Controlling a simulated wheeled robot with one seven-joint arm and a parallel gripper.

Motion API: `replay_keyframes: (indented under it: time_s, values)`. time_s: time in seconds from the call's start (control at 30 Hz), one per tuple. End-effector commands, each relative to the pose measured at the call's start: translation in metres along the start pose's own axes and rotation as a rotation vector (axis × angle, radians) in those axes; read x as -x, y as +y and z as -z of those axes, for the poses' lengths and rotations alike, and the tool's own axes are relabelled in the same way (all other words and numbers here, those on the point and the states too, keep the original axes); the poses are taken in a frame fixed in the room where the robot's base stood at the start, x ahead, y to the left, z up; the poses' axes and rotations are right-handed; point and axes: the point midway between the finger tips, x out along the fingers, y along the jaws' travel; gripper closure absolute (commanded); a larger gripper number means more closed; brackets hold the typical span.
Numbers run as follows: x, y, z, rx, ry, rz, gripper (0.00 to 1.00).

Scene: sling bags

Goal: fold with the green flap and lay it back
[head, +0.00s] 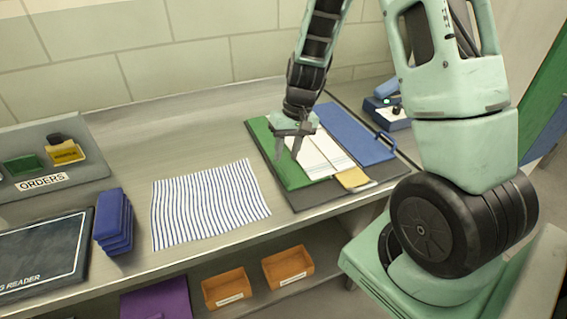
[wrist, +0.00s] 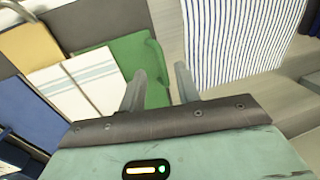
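The folding board (head: 310,193) lies on the table, with a dark grey base. Its green flap (head: 290,172) lies flat on the left side, its blue flap (head: 352,133) on the right and its yellow flap (head: 354,178) at the front. A white cloth with thin stripes (head: 318,152) lies over the middle. My gripper (head: 288,157) points down over the green flap, beside the white cloth.
A blue-striped cloth (head: 208,203) lies spread to the left of the board. A stack of blue folded pieces (head: 114,222), a dark reader pad (head: 40,254) and an ORDERS rack (head: 75,186) stand further left. A blue box (head: 388,117) is behind the board. Orange bins (head: 226,288) sit below.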

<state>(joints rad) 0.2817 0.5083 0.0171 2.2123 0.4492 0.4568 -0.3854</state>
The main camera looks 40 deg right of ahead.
Motion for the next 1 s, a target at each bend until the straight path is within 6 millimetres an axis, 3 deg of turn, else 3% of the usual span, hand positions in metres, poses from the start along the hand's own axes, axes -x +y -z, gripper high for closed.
replay_keyframes:
  time_s: [0.1, 0.3, 0.67, 0.8, 1.0]
  values:
    - [-0.022, 0.0, -0.001, -0.002, -0.005, 0.0, 0.68]
    - [-0.042, 0.0, 0.0, 0.0, -0.001, 0.001, 0.68]
    - [-0.047, 0.0, 0.0, 0.0, 0.001, 0.0, 0.68]
    - [-0.047, 0.0, 0.0, 0.0, 0.0, 0.0, 1.0]
    - [-0.047, 0.0, 0.0, 0.0, 0.0, 0.002, 1.0]
